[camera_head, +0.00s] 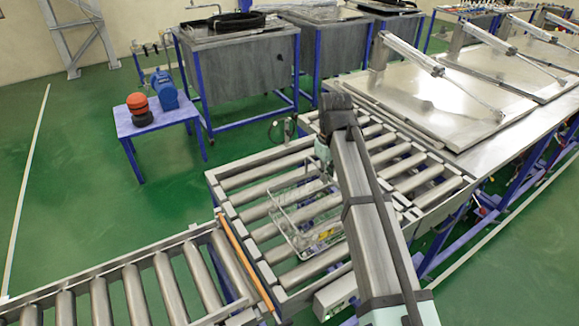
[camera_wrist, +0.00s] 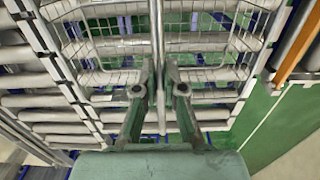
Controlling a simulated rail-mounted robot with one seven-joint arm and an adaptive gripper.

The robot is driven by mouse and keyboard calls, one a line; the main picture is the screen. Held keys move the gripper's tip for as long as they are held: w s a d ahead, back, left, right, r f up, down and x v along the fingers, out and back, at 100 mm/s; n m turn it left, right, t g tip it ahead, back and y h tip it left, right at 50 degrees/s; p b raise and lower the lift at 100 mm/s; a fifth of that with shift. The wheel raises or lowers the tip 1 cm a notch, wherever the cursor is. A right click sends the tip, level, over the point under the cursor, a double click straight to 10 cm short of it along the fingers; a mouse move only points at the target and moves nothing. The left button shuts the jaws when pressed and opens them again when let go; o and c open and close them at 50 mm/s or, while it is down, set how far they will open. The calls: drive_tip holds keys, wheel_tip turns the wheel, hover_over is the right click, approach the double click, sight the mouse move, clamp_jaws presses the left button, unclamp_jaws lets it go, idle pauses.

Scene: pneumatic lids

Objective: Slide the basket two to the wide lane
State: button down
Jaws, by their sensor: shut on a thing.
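A wire basket (camera_head: 306,222) stands on the rollers in the middle of the roller conveyor in the head view, with a few small items in it. My arm crosses in front of its right side. In the wrist view the basket's wire mesh (camera_wrist: 110,48) spreads to both sides of a thin upright bar (camera_wrist: 157,25). My gripper (camera_wrist: 160,65) has its two fingers close together around this bar at the basket's near edge, shut on it. In the head view my fingertips are hidden behind my arm. No number on the basket can be read.
The wide roller bed (camera_head: 250,190) has bare rollers left of the basket. A narrower roller lane (camera_head: 130,292) joins at the front left, past an orange strip (camera_head: 248,262). More rollers (camera_head: 415,172) lie to the right. Steel lids (camera_head: 440,105) with cylinders stand behind.

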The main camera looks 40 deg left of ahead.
drive_tip(key=c, duration=1.2)
unclamp_jaws()
drive_tip(key=shift+r+p, duration=1.95)
drive_tip(key=shift+r, duration=2.05)
